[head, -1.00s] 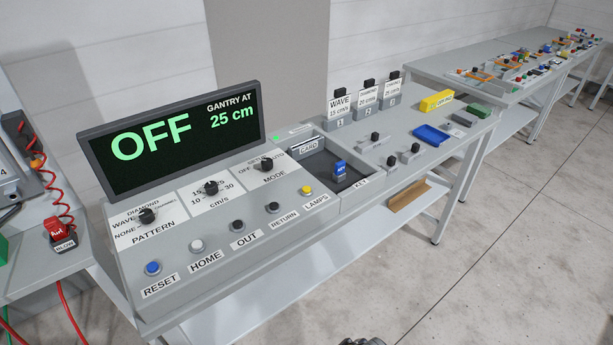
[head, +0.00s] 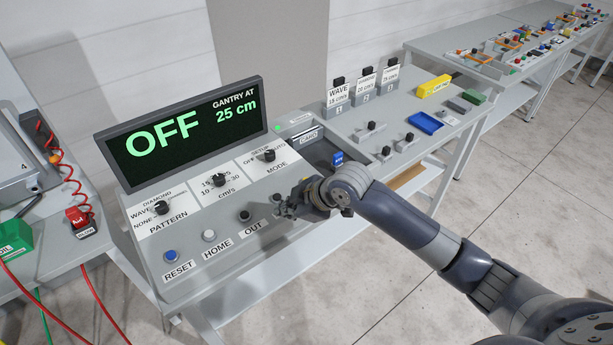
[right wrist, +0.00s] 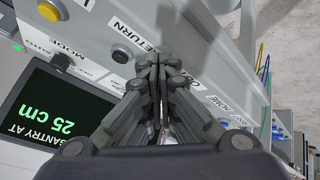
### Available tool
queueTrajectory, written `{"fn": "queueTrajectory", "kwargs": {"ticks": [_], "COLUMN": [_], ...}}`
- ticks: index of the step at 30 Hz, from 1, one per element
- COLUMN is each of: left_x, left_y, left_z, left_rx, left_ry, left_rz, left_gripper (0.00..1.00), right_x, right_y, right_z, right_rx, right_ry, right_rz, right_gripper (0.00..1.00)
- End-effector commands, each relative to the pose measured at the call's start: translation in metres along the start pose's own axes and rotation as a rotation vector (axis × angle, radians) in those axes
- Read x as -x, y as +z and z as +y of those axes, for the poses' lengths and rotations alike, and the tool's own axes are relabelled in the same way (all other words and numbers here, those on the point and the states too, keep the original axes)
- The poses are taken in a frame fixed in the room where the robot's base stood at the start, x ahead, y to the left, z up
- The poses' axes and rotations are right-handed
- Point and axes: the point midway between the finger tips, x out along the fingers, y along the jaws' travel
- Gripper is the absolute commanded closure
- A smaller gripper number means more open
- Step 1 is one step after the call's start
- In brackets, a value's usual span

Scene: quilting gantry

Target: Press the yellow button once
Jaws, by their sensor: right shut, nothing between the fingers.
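The yellow button (right wrist: 48,10) shows at the top left corner of the right wrist view. In the head view it is hidden behind my right gripper and forearm. My right gripper (head: 284,208) is shut and empty over the front of the control panel (head: 190,273), beside the OUT button (head: 245,215). In the right wrist view its fingertips (right wrist: 160,64) are together near the black button (right wrist: 122,54) labelled RETURN, some way from the yellow button. I cannot tell whether they touch the panel. My left gripper is not in view.
The screen (head: 185,130) reads OFF and GANTRY AT 25 cm. The blue RESET button (head: 171,256) and white HOME button (head: 208,236) lie left of my gripper. Knobs stand behind it.

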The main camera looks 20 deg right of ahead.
Motion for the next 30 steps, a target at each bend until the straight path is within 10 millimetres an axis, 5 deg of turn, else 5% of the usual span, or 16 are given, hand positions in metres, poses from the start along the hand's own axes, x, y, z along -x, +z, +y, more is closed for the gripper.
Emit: {"fn": "queueTrajectory", "kwargs": {"ticks": [6, 12, 17, 30], "left_x": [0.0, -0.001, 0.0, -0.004], "left_y": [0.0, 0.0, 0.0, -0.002], "left_z": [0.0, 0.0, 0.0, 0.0], "left_rx": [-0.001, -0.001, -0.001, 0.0], "left_ry": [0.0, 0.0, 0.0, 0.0], "left_rz": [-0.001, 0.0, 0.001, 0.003], "left_gripper": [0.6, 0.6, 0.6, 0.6], "right_x": [0.02, 0.042, 0.049, 0.046], "right_y": [-0.007, -0.009, -0.009, -0.008], "right_z": [0.089, 0.147, 0.16, 0.16], "right_rx": [0.102, 0.144, 0.152, 0.152], "right_ry": [0.072, 0.127, 0.141, 0.142], "right_rz": [0.012, 0.021, 0.024, 0.025], "right_gripper": [1.0, 1.0, 1.0, 1.0]}}
